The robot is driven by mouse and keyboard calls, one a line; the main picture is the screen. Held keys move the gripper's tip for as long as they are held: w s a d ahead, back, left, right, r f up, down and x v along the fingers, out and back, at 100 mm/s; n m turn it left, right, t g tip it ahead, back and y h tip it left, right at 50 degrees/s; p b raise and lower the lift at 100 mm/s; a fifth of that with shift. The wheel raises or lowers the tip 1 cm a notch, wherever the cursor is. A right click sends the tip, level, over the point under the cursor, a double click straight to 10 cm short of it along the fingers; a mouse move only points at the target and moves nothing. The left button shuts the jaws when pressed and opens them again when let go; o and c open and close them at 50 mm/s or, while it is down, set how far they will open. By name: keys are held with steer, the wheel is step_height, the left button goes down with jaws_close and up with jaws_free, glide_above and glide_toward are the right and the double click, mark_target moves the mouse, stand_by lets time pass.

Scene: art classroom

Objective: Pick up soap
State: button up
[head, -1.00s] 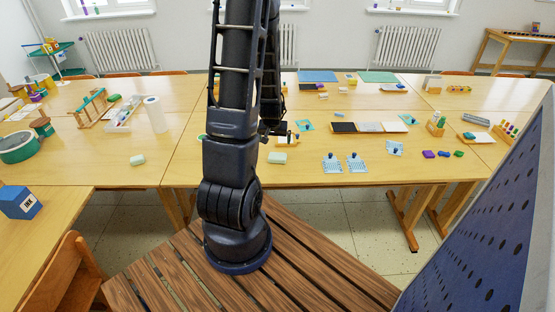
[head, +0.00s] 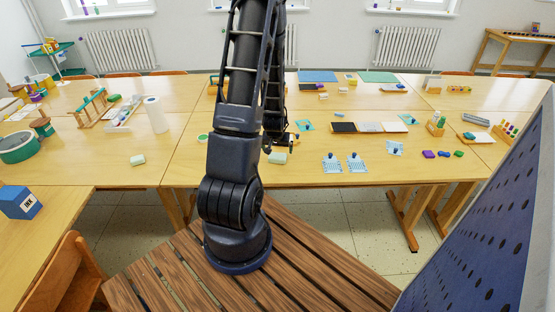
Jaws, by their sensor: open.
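A small pale green-white block (head: 278,158), which looks like a bar of soap, lies near the front edge of the middle table. A similar pale block (head: 138,160) lies on the left table; I cannot tell from looks alone which is the soap. My gripper (head: 279,146) is small and dark in the head view, partly hidden by my arm. It is open and appears just above or behind the middle block, whose top edge it partly overlaps. I cannot tell whether they touch. Nothing shows held.
Blue-patterned cards with dark pieces (head: 344,163) lie right of the middle block. A green tape roll (head: 203,138) is left of my arm. A paper roll (head: 156,114) stands on the left table. A blue perforated board (head: 490,230) blocks the right foreground.

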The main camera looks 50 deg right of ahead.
mark_target(277, 156)
step_height(277, 156, down, 3)
steer(key=shift+w+r, duration=0.1)
steer(key=shift+x, duration=1)
steer(key=shift+d, duration=0.1)
steer(key=c, duration=1.1)
